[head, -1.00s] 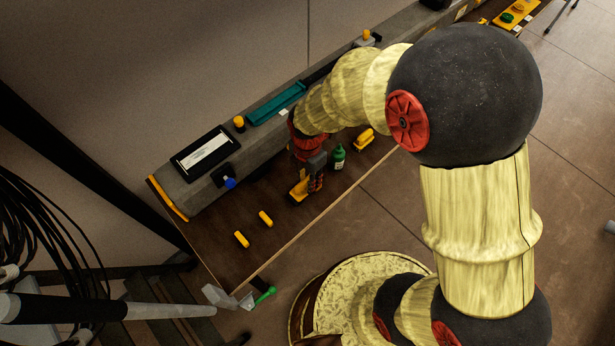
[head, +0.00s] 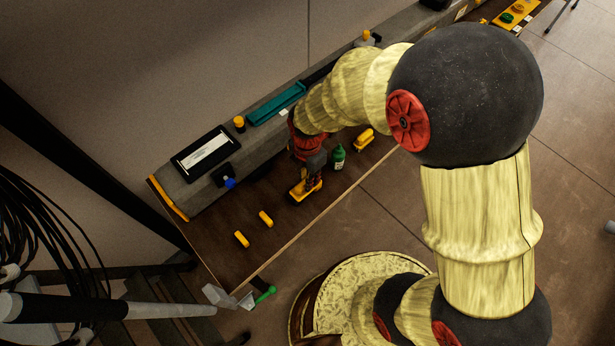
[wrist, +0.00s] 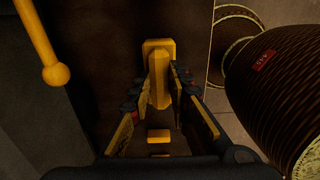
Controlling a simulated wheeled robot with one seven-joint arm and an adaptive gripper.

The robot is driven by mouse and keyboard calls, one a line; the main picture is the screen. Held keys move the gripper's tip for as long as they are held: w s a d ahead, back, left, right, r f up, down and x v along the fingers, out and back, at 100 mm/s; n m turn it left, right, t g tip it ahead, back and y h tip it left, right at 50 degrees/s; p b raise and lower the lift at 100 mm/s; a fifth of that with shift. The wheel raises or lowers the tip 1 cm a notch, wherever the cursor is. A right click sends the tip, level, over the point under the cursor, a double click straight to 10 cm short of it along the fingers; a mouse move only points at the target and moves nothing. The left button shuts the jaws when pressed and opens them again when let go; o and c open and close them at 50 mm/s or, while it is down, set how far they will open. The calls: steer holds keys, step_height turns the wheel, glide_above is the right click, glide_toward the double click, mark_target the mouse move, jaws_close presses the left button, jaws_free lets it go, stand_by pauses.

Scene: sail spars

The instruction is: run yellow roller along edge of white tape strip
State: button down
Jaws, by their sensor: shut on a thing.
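My gripper (head: 308,182) is low over the brown bench, its fingers on either side of a yellow tool (head: 304,192). In the wrist view the fingers (wrist: 160,95) close around the yellow tool (wrist: 158,58), which has a wider far end. I take it for the yellow roller, but its rolling part cannot be made out. It is at or just above the bench top; I cannot tell whether it touches. The white tape strip (head: 208,150) lies in a black-framed panel on the grey ledge, up and left of my gripper and apart from it.
Two small yellow blocks (head: 265,218) lie left of my gripper. A green bottle (head: 338,157) and a yellow item (head: 364,139) stand to its right. A blue-tipped black fixture (head: 223,176) is by the ledge. A teal tray (head: 275,104) lies on the ledge.

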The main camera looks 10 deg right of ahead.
stand_by(0.4)
steer(key=shift+r+p, duration=2.05)
steer(key=shift+r, duration=0.5)
steer(key=c, duration=2.2)
jaws_free()
steer(key=c, duration=0.4)
jaws_close()
steer(key=shift+f, duration=0.1)
